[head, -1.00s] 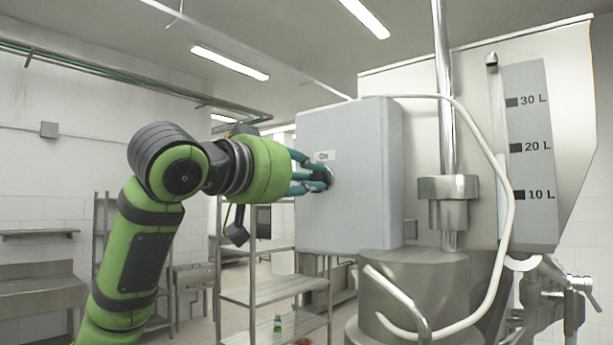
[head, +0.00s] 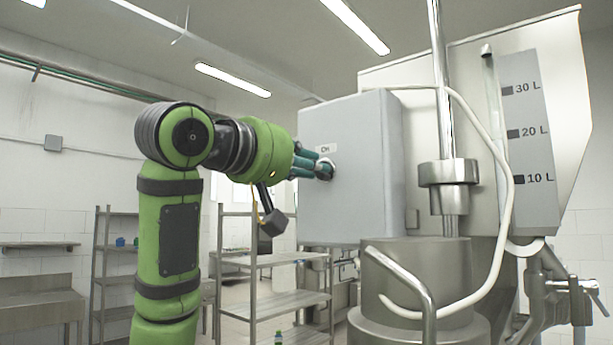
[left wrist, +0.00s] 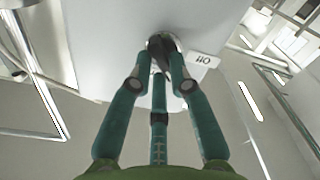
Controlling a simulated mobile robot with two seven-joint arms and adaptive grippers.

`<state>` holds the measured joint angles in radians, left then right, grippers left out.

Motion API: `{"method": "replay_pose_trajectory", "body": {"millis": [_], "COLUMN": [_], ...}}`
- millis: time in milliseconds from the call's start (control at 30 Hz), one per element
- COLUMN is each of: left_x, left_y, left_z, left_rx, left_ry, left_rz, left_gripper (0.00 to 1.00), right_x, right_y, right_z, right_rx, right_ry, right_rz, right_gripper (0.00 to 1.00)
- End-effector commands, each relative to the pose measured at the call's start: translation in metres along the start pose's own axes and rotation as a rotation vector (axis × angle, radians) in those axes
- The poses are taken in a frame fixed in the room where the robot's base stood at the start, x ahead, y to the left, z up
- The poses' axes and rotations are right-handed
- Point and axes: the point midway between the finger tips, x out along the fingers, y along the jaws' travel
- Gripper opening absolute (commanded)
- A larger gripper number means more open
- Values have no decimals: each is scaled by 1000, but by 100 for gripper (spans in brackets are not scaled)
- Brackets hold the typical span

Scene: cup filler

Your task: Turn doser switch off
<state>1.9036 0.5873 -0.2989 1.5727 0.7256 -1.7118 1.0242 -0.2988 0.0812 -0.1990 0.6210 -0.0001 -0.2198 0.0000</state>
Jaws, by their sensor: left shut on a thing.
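The doser switch (head: 326,169) is a dark round knob on the front of a grey control box (head: 350,205). A small label (head: 326,148) reading "On" sits just above it. My left gripper (head: 321,169) is shut on the switch, its teal fingers covering most of the knob. In the left wrist view, the fingers (left wrist: 160,75) close around the dark switch (left wrist: 163,45), with the label (left wrist: 203,59) beside it. The knob's exact angle is hidden by the fingers. My right gripper is not in view.
A steel hopper with a litre scale (head: 525,130) stands right of the box. Metal shelves (head: 275,265) stand below and behind my left arm.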

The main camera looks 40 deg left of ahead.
Motion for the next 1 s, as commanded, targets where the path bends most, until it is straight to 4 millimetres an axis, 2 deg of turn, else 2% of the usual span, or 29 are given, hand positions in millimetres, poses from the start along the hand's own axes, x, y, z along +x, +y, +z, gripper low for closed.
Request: {"method": "replay_pose_trajectory", "body": {"millis": [100,600,1000], "left_x": [1,1,1], "left_y": [-1,0,0], "left_z": [4,1,-2], "left_rx": [-111,-564,-779], "left_ry": [-5,-4,-2], "left_rz": [3,4,4], "left_gripper": [0,0,0], "right_x": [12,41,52], "right_y": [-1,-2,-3], "right_z": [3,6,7], "right_rx": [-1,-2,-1], "right_ry": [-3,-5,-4], "right_rz": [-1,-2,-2], "right_gripper": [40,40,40]}}
